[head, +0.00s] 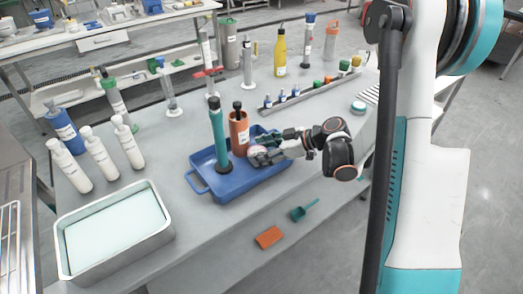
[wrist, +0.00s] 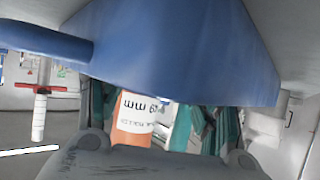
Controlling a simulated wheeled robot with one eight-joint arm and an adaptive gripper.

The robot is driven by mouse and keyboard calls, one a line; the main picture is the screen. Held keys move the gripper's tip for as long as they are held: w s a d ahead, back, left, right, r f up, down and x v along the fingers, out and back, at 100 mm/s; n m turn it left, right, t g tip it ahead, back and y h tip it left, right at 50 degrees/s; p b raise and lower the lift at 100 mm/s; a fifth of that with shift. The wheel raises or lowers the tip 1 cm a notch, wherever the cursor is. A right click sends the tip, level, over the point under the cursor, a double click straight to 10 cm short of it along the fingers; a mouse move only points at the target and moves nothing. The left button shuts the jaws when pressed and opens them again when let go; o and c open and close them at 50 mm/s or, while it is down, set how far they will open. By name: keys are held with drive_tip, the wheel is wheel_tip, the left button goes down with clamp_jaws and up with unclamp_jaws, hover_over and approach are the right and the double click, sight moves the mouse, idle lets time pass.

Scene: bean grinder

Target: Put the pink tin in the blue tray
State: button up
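The blue tray (head: 225,188) lies on the grey table and holds a tall teal cylinder and an orange bottle. My gripper (head: 265,150) reaches into its right part from the right. A small pale pinkish round thing, apparently the pink tin (head: 257,152), shows at the fingertips, low in the tray and partly covered by the fingers. In the wrist view the tray (wrist: 190,50) fills the top and hides the fingertips and tin. The fingers there are well apart, but whether they press on the tin I cannot tell.
The orange bottle (head: 239,130) stands close to my fingers, with the teal cylinder (head: 219,140) to its left. A metal basin (head: 160,237) is at the front left. White bottles (head: 127,145) stand at the left. A rack (head: 310,93) of small bottles lies behind the tray.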

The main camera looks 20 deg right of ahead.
drive_tip(key=shift+r, duration=0.2)
drive_tip(key=p+v, duration=0.4)
drive_tip(key=v, duration=0.6)
drive_tip(key=shift+s+d+r, duration=0.1)
drive_tip(key=shift+r, duration=0.05)
drive_tip(key=shift+v, duration=0.8)
